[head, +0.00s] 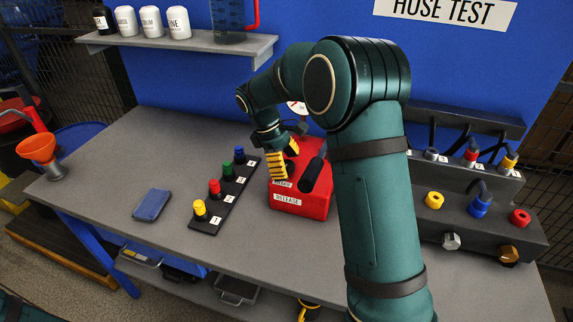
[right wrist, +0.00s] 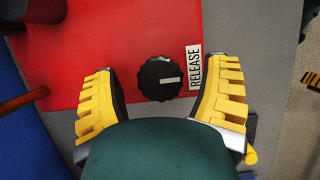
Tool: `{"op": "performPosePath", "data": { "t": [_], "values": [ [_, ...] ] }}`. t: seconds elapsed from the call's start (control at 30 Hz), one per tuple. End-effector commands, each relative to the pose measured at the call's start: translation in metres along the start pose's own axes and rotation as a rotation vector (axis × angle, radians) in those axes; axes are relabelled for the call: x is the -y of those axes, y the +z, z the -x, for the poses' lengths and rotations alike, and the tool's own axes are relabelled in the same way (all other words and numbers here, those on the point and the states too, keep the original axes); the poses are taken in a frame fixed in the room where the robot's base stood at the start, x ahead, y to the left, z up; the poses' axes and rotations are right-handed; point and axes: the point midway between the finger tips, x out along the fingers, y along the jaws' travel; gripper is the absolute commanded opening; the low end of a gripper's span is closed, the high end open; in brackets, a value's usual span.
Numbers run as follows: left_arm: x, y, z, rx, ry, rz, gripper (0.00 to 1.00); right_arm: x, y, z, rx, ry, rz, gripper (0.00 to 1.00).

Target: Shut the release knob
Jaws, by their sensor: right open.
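The release knob (right wrist: 157,72) is a black, scalloped round knob on the red box (right wrist: 110,40). A short white mark on it points right in the right wrist view, towards the RELEASE label (right wrist: 195,68). My right gripper (right wrist: 164,88) is open, with one yellow finger on each side of the knob and a visible gap to both. In the head view my right gripper (head: 284,161) is over the left part of the red box (head: 316,204), and I cannot make out the knob there. My left gripper is not in view.
A black strip with coloured knobs (head: 225,193) stands left of the red box. A dark fixture (head: 480,232) with coloured caps stands at right. The front left of the grey table is clear.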

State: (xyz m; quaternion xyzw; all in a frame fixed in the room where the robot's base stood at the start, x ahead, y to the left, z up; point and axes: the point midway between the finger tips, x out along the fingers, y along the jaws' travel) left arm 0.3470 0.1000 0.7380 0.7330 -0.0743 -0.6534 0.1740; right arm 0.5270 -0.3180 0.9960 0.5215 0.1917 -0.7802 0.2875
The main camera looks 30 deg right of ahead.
Motion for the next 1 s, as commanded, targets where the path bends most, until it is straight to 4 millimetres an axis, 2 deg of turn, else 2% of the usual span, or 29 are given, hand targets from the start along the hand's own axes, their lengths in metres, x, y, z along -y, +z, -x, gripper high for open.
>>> {"op": "performPosePath", "data": {
  "t": [0.17,0.27,0.3,0.37,0.4,0.77,1.0],
  "values": [
    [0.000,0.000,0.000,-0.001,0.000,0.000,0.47,0.000,0.000,0.000,0.000,0.000,0.000,0.75],
    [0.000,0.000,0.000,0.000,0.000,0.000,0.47,0.000,0.000,0.000,0.000,0.000,0.000,0.44],
    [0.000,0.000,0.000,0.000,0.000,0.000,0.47,0.000,0.000,0.000,0.000,0.000,0.000,0.30],
    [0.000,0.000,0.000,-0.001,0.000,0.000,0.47,0.000,0.000,0.000,0.000,0.000,0.000,0.09],
    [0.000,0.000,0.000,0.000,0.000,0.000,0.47,0.000,0.000,0.000,0.000,0.000,0.000,0.06],
    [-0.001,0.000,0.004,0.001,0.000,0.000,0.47,0.000,0.000,0.000,0.002,-0.009,-0.016,0.06],
    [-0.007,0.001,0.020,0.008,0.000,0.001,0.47,0.000,0.001,0.002,0.004,-0.052,-0.114,0.06]
  ]
}}
